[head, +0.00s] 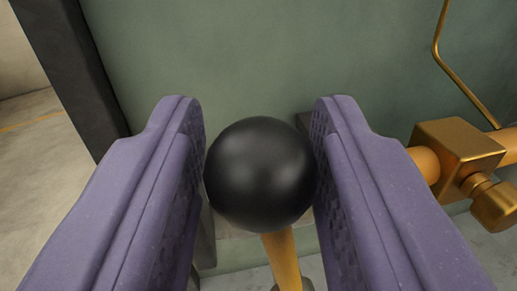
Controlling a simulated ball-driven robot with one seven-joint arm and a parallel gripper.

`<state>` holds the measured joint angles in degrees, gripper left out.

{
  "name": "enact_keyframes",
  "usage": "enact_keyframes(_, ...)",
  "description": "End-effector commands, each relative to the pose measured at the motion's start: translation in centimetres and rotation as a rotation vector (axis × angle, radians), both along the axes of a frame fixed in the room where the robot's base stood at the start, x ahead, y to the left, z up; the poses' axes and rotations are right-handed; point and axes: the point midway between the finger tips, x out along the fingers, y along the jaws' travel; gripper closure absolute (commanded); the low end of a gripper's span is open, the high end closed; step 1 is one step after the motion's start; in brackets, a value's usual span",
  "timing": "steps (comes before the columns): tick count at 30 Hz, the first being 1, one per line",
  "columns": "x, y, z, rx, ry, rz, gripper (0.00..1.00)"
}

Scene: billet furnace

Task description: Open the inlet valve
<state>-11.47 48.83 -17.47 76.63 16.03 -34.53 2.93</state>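A round black knob (259,174) sits on the end of a yellow-orange lever rod (284,262), which runs down out of the picture. My gripper (259,150) has its two purple fingers on either side of the knob. Both textured pads appear to touch it, so the gripper looks shut on the knob. At the right is a brass block fitting (455,150) on an orange pipe. I cannot tell from this view whether the lever belongs to that fitting. The lower end of the lever is hidden.
A grey-green wall panel (250,60) stands close behind the knob, with a dark upright post (75,75) at its left edge. A thin bent brass rod (450,70) hangs at the upper right. Pale floor (40,190) is open at the left.

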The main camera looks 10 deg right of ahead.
Motion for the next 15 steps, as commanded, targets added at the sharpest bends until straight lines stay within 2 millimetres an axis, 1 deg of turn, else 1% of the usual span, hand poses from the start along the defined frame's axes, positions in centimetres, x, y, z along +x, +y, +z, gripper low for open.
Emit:
enact_keyframes(11, 0.0, 0.0, 0.0, 0.001, -0.001, 0.0, 0.61)
enact_keyframes(14, -0.6, 0.1, 0.1, 0.001, 0.0, -0.001, 0.61)
enact_keyframes(15, -1.1, 0.2, 0.1, 0.002, 0.0, -0.001, 0.61)
